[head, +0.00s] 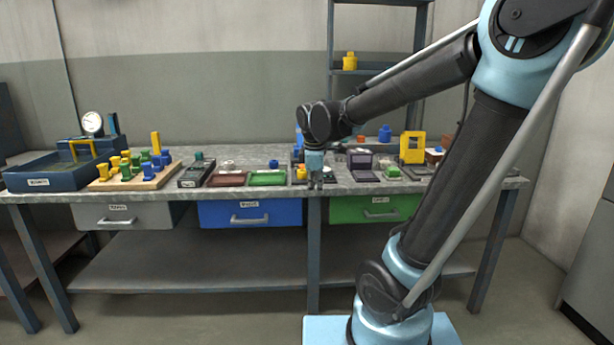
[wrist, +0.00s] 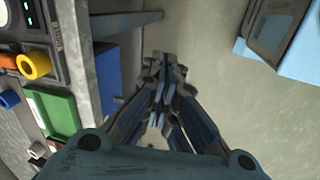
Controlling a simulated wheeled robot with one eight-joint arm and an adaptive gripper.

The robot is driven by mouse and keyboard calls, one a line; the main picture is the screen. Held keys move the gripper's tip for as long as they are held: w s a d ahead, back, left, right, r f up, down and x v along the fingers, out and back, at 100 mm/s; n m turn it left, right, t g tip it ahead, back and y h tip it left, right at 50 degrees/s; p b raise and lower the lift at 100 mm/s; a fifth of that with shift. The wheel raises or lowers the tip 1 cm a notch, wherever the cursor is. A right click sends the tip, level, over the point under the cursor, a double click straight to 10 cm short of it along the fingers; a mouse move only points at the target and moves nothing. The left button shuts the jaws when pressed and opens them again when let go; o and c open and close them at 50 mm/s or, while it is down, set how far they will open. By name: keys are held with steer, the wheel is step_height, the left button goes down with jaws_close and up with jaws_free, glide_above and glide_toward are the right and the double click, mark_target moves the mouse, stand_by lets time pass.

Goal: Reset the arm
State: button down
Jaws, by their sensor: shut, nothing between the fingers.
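My arm rises from my light blue base at the lower right of the head view and reaches over to the front of the workbench (head: 130,215). My gripper (head: 317,186) hangs pointing down at the bench's front edge, near the middle. In the wrist view my gripper (wrist: 163,75) has its fingers together with nothing between them. The floor lies below it there, with the bench edge to its left. The gripper looks small in the head view, and its fingertips are hard to make out.
The bench holds a blue bin (head: 40,182), a wooden peg board (head: 135,180), a red tray (head: 226,179), a green tray (head: 268,178) and a yellow frame (head: 412,147). Grey, blue (head: 250,213) and green (head: 375,209) drawers sit shut below. A shelf rack (head: 378,72) stands behind.

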steer(key=s+d+f+m, duration=0.5)
steer(key=s+d+m, duration=0.3)
steer(key=s, duration=0.1)
steer(key=s+d+f+m, duration=0.6)
steer(key=s+d+m, duration=0.2)
steer(key=s, duration=0.1)
steer(key=shift+s+d+m+g, duration=0.15)
steer(key=shift+s+m+g, duration=0.15)
steer(key=shift+s+m, duration=0.1)
steer(key=shift+w+f, duration=0.25)
steer(key=shift+w, duration=0.2)
